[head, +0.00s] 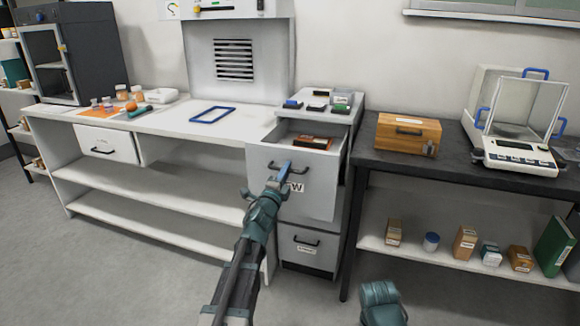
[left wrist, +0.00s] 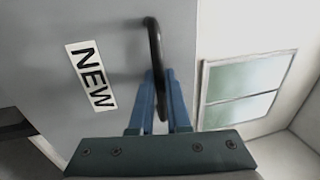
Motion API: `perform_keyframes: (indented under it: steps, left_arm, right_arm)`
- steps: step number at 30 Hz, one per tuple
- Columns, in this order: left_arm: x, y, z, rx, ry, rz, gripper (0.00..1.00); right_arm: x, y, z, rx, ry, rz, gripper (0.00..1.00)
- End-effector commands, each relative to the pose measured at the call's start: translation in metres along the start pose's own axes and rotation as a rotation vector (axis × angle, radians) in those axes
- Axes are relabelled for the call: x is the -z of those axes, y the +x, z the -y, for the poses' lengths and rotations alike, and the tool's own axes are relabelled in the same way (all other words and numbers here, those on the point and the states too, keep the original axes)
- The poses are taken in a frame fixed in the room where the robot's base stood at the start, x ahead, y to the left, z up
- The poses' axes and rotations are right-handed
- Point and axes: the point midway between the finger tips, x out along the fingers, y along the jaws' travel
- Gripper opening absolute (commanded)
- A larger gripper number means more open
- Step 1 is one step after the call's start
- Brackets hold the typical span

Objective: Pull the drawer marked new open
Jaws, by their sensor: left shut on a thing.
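The drawer marked NEW (head: 310,192) is the upper drawer of the grey cabinet between the two tables. It stands pulled out, and a brown box (head: 312,142) shows inside it. My left gripper (head: 285,170) is at the drawer's front and hides part of the label. In the left wrist view the blue fingers (left wrist: 160,100) are shut on the black handle (left wrist: 154,60), one on each side of it. The NEW label (left wrist: 91,76) shows beside the handle. My right gripper is not clearly seen; only a teal part of my right arm shows at the bottom.
A lower drawer (head: 306,246) beneath is closed. Small items lie on the cabinet top (head: 345,98). The dark table (head: 460,172) at the right carries a wooden box (head: 408,134) and a balance (head: 520,150). A white bench (head: 170,122) stands at the left. The floor in front is clear.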

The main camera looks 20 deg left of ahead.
Motion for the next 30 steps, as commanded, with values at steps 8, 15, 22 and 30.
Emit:
perform_keyframes:
  steps: [8, 15, 22, 30]
  left_arm:
    - [0.0, -0.038, 0.007, 0.0, 0.0, 0.001, 0.0]
    - [-0.001, -0.049, 0.009, 0.0, -0.001, 0.001, 0.0]
    - [-0.001, -0.049, 0.009, 0.0, 0.0, 0.001, 0.0]
    - [-0.001, -0.049, 0.009, 0.0, 0.0, 0.001, 0.27]
  right_arm:
    - [0.0, 0.0, 0.0, 0.0, 0.0, 0.0, 0.5]
    - [0.0, 0.0, 0.0, 0.0, 0.0, 0.0, 0.5]
    - [0.0, 0.0, 0.0, 0.0, 0.0, 0.0, 0.5]
    - [0.0, 0.0, 0.0, 0.0, 0.0, 0.0, 0.5]
